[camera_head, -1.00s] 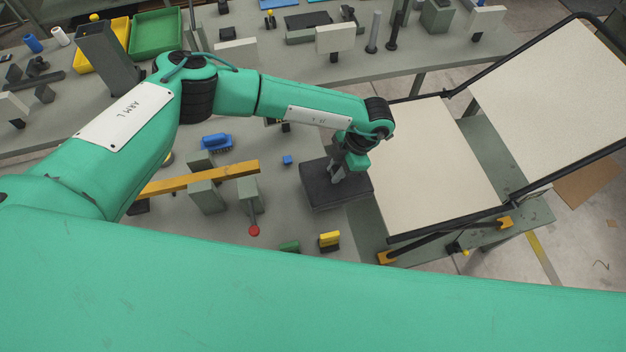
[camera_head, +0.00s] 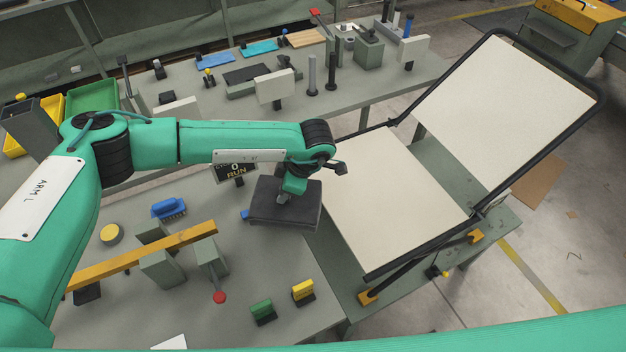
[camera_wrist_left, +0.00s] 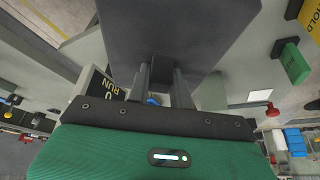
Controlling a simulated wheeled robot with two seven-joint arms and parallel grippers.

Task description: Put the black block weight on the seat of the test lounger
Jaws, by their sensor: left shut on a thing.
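The black block weight (camera_head: 262,207) is a dark flat slab in my left gripper (camera_head: 284,199), beside the left edge of the lounger seat. In the left wrist view the block (camera_wrist_left: 180,35) fills the upper middle, between my left gripper's fingers (camera_wrist_left: 162,75), which are shut on it. From the head it is hard to tell how high the block hangs over the table. The test lounger has a cream seat panel (camera_head: 395,200) with a black frame and a raised cream back panel (camera_head: 505,110). The seat is empty. My right gripper is not in view.
A yellow bar (camera_head: 140,255) on grey supports, a red-knobbed lever (camera_head: 219,297), a green block (camera_head: 262,311) and a yellow block (camera_head: 303,291) stand on the table left of the lounger. A RUN display (camera_head: 237,171) stands behind the block.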

